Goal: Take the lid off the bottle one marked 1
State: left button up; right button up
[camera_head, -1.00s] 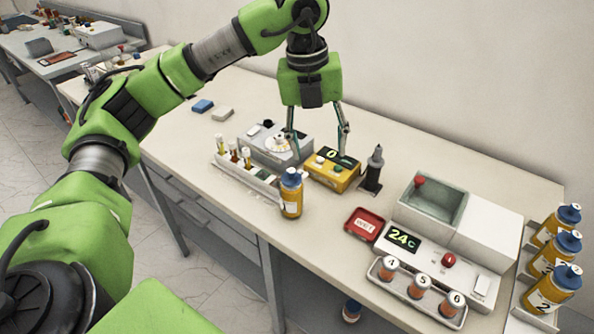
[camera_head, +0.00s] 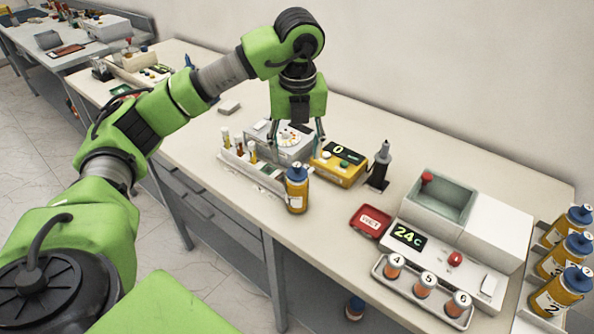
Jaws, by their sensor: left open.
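An orange bottle (camera_head: 297,195) with a blue lid (camera_head: 297,173) stands upright near the front edge of the bench. A small pale mark shows on the lid's top, too small to read surely. My left gripper (camera_head: 296,143) points down with its two fingers spread apart and nothing between them. In the picture it is just above the lid, roughly in line with it, and apart from it. How far behind or above the bottle it is, I cannot tell. My right gripper is not in view.
A tube rack (camera_head: 250,172) and a grey device (camera_head: 290,148) stand left of and behind the bottle. A yellow scale (camera_head: 338,167) and a dark upright tool (camera_head: 380,165) are to its right. A red tray (camera_head: 371,221) lies further right. More blue-lidded bottles (camera_head: 565,258) stand at the right edge.

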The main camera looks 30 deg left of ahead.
aim_at(297, 165)
pick_arm(q)
notch_tip(297, 165, down, 4)
jog(key=shift+r+p, duration=0.15)
jog(key=shift+p, duration=0.7)
jog(key=shift+w+f, duration=0.15)
jog(key=shift+f, duration=0.4)
jog(key=c, duration=0.9)
jog(key=shift+r, duration=0.1)
